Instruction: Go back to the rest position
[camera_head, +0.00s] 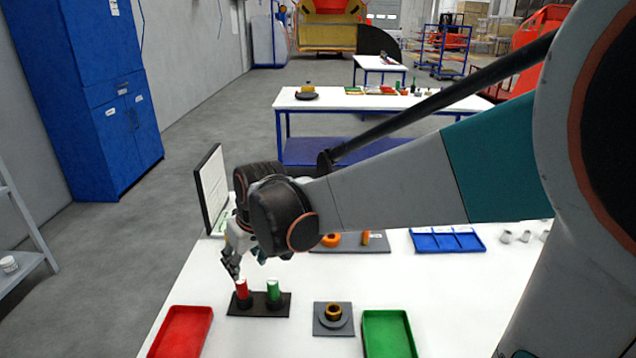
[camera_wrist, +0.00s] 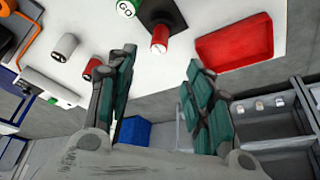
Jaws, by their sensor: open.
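My gripper (camera_head: 236,256) is above the left part of the white table (camera_head: 285,335). Its fingers are spread apart and hold nothing in the wrist view (camera_wrist: 161,60). A red cylinder (camera_head: 241,287) and a green cylinder (camera_head: 273,288) stand upright in a black holder (camera_head: 259,310). The fingers are close to the red cylinder in the head view. In the wrist view the red cylinder (camera_wrist: 159,40) lies beyond the open fingertips, apart from them, with the green cylinder (camera_wrist: 126,8) beside it.
A red tray (camera_head: 181,333), a green tray (camera_head: 389,335) and a grey plate with a ring (camera_head: 333,325) lie near the front. A blue tray (camera_head: 447,247) and a plate with orange parts (camera_head: 375,247) are behind. An upright panel (camera_head: 211,190) stands at the left edge.

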